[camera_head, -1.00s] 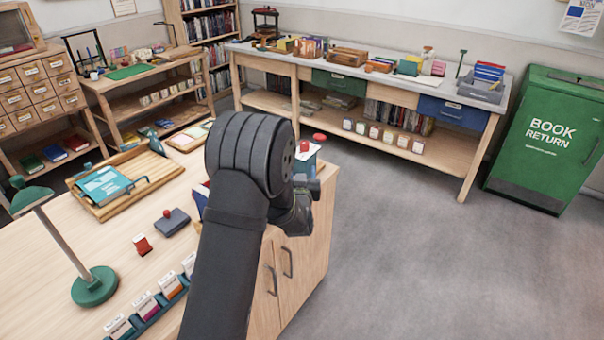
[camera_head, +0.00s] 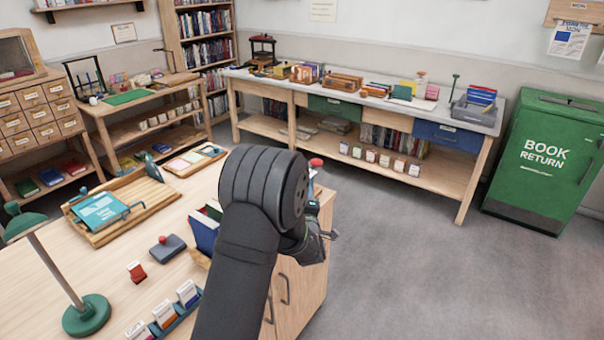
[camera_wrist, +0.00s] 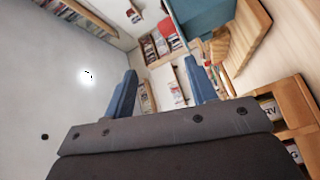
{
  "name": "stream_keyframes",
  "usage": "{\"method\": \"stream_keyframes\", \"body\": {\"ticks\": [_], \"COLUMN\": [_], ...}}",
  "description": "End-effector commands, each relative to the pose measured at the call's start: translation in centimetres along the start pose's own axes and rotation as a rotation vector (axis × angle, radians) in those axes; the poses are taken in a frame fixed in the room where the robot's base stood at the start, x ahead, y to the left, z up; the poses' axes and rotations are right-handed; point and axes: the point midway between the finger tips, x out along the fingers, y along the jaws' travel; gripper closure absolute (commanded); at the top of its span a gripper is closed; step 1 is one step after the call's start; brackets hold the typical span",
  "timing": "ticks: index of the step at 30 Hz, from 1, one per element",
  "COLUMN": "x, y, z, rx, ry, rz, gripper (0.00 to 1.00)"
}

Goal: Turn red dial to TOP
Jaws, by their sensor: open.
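A red round knob (camera_head: 316,162) shows just past my arm's elbow at the far right corner of the desk. Most of what it sits on is hidden behind my arm, and I cannot tell whether it is the dial or which way it points. No TOP marking is readable. My gripper (camera_head: 332,236) hangs beside the desk's right end, lower than the desktop, partly hidden by my arm. In the wrist view my gripper (camera_wrist: 162,82) has its two blue fingers wide apart with nothing held between them. No red dial is clear there.
The desktop (camera_head: 110,250) holds a wooden tray (camera_head: 135,205), a red-knobbed grey stamp (camera_head: 168,247), a small red item (camera_head: 136,271) and a green lamp base (camera_head: 87,316). A teal surface (camera_wrist: 205,25) is near in the wrist view. Open floor (camera_head: 400,270) lies right of the desk.

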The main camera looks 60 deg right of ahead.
Motion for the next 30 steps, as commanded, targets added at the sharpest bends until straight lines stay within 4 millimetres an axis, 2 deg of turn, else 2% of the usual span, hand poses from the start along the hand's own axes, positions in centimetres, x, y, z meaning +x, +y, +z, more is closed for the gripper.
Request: {"method": "stream_keyframes", "body": {"ticks": [15, 21, 25, 30], "x": [-0.7, -1.0, -1.1, -1.0], "y": [0.1, 0.1, 0.1, 0.0], "z": [1.7, 2.2, 2.4, 2.5], "rx": [-1.17, -1.571, -1.738, -1.826], "ry": [0.086, 0.114, 0.125, 0.131], "rz": [0.024, 0.055, 0.071, 0.081], "gripper": [0.48, 0.48, 0.48, 0.48]}}
